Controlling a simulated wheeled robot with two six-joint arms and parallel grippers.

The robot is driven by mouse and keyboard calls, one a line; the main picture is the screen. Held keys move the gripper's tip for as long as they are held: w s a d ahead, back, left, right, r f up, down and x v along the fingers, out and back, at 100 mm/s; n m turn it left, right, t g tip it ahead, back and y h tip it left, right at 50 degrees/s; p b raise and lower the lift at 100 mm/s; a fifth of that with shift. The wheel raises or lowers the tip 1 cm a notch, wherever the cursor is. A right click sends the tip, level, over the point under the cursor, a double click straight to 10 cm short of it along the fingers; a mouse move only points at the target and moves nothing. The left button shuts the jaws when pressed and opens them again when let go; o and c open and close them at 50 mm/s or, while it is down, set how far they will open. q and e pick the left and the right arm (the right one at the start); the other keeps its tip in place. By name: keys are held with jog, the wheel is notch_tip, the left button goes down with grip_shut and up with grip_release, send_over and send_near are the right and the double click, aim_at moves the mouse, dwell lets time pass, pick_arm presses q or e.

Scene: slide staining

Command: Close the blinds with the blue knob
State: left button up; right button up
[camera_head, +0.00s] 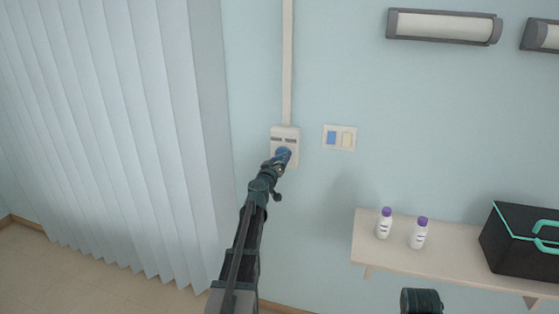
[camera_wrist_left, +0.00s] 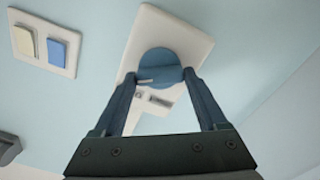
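The blue knob (camera_head: 284,153) sits on a white wall plate (camera_head: 285,133) right of the blinds. My left gripper (camera_head: 281,160) is at the knob and partly covers it in the head view. In the left wrist view, the round blue knob (camera_wrist_left: 160,66) lies between the two fingertips of my left gripper (camera_wrist_left: 160,78), which appear to touch its sides. The vertical blinds (camera_head: 120,120) hang across the left of the head view, their slats spread over the window area. A dark part of my right arm (camera_head: 421,301) shows at the bottom; its fingers are not visible.
A switch plate (camera_head: 339,138) with a blue and a cream switch is right of the knob. A shelf (camera_head: 455,262) below right holds two purple-capped bottles (camera_head: 384,224) and a black box (camera_head: 520,240). Wall lamps (camera_head: 444,26) are above. The wall between is bare.

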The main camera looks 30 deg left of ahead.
pick_arm(q)
jog(key=c, duration=0.7)
jog(key=shift+n, duration=0.3)
jog(key=n, duration=1.6)
jog(key=shift+n, duration=0.3)
jog(key=n, duration=0.6)
jog(key=shift+n, duration=0.4)
jog(key=o, duration=1.3)
